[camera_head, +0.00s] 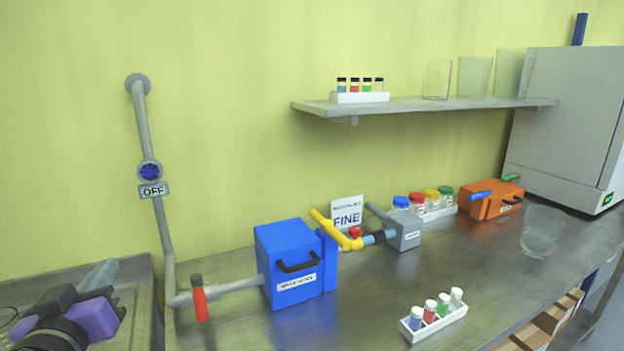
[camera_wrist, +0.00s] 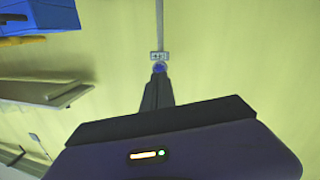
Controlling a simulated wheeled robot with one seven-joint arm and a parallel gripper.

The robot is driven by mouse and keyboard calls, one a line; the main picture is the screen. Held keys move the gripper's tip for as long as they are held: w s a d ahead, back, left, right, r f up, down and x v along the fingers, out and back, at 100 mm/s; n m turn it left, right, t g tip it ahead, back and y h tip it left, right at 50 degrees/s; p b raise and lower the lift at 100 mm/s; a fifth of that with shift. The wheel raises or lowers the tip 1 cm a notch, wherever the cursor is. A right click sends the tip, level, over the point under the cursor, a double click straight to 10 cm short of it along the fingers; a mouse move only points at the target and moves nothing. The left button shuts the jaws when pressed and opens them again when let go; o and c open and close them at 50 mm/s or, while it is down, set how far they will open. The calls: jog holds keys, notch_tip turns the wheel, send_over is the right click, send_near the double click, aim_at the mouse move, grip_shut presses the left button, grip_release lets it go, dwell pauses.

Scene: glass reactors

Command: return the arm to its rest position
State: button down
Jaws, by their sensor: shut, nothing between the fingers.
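My gripper (camera_head: 104,272) is at the lower left of the head view, low in front of the wall and to the left of the pipe. Its purple wrist body shows behind the grey fingers. In the wrist view my gripper (camera_wrist: 159,74) has its dark fingers together, with nothing visible between them. The fingertips overlap the blue valve knob in that picture, but how far apart they are is hard to tell. The valve (camera_head: 150,172) with its OFF sign (camera_head: 153,190) is on the wall pipe, above and right of my gripper in the head view.
The blue reactor box (camera_head: 288,264) and a red-handled tap (camera_head: 200,300) stand right of my gripper. A vial rack (camera_head: 444,324) is near the bench's front. A shelf (camera_head: 420,105) holds vials and glasses. The orange box (camera_head: 490,201) and grey cabinet (camera_head: 565,120) are far right.

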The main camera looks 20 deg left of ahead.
jog(key=d+f, duration=0.5)
jog(key=d, duration=0.1)
jog(key=d+f+n+y, duration=0.1)
jog(key=d+f, duration=0.5)
jog(key=d+f+y+b, duration=0.1)
jog(key=d+f, duration=0.4)
jog(key=d, duration=0.1)
jog(key=shift+w+d+f+g, duration=0.15)
jog(key=shift+w+d+g, duration=0.1)
jog(key=shift+g, duration=0.15)
jog(key=s+d+f+m+t+h+b, duration=0.15)
jog(key=s+d, duration=0.35)
jog(key=d, duration=0.7)
jog(key=s+d+f+m+t+h, duration=0.15)
jog(key=s+d, duration=0.25)
jog(key=d, duration=0.7)
jog(key=s+d+f+m+t+h, duration=0.1)
jog(key=s+d+f+m+h, duration=0.3)
jog(key=d, duration=0.8)
jog(key=s+d+f+m+g+h, duration=0.1)
jog(key=s+d+h, duration=0.1)
jog(key=s+d, duration=0.3)
jog(key=s+d+f+m+g+h+b, duration=0.1)
jog(key=s+d+m+h, duration=0.1)
jog(key=s+d, duration=0.4)
jog(key=shift+s+f+g+h, duration=0.3)
jog(key=shift+s+g+h, duration=0.1)
jog(key=shift+s, duration=0.5)
jog(key=shift+d, duration=0.1)
